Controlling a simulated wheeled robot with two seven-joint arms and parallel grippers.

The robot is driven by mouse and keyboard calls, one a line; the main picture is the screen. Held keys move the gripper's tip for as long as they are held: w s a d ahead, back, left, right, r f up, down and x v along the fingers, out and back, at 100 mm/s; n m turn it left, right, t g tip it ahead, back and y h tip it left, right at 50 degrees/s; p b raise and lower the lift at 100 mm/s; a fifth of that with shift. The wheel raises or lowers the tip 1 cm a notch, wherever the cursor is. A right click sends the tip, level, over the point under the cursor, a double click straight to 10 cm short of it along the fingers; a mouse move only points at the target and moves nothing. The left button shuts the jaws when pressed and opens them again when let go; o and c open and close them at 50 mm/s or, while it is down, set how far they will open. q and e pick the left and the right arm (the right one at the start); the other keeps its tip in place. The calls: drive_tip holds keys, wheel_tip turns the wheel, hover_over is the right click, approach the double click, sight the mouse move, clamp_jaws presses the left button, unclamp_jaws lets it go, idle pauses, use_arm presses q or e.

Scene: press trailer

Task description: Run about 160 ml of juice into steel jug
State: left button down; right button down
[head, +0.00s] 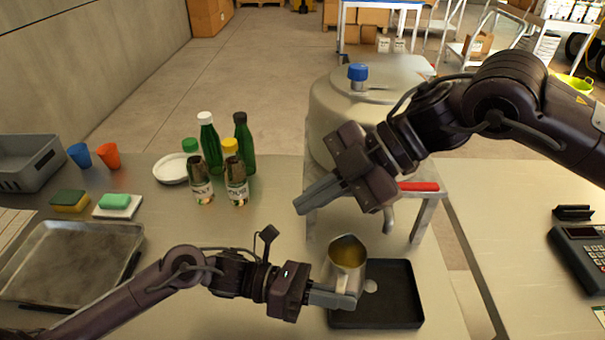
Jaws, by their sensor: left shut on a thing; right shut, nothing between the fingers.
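The steel jug (342,281) has yellow juice (347,252) in it. My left gripper (345,300) is shut on the jug's handle side, by the left part of the black tray (405,310). I cannot tell whether the jug touches the tray. The large steel tank (330,115) stands behind, with a blue-capped lid, a red tap lever (418,187) and a spout (389,220). The spout's end shows right of and above the jug; no stream is visible. My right gripper (308,203) is shut and empty, in front of the tank and above the jug; its wrist hides part of the tap.
Green bottles (243,145), small labelled bottles (236,185) and a white plate (170,170) stand left of the tank. Cups, sponges, a grey crate (30,165) and a metal tray (70,262) are further left. A card terminal (582,245) is at right.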

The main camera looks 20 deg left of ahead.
use_arm(q)
drive_tip(key=shift+r, duration=0.1)
use_arm(e)
drive_tip(key=r+y, duration=0.1)
drive_tip(key=a+r+y, duration=0.1)
drive_tip(key=r+m+y, duration=0.1)
drive_tip(key=y, duration=0.1)
drive_tip(key=shift+s+a+r+t, duration=0.2)
drive_tip(key=shift+a+r+t, duration=0.1)
drive_tip(key=shift+t, duration=0.1)
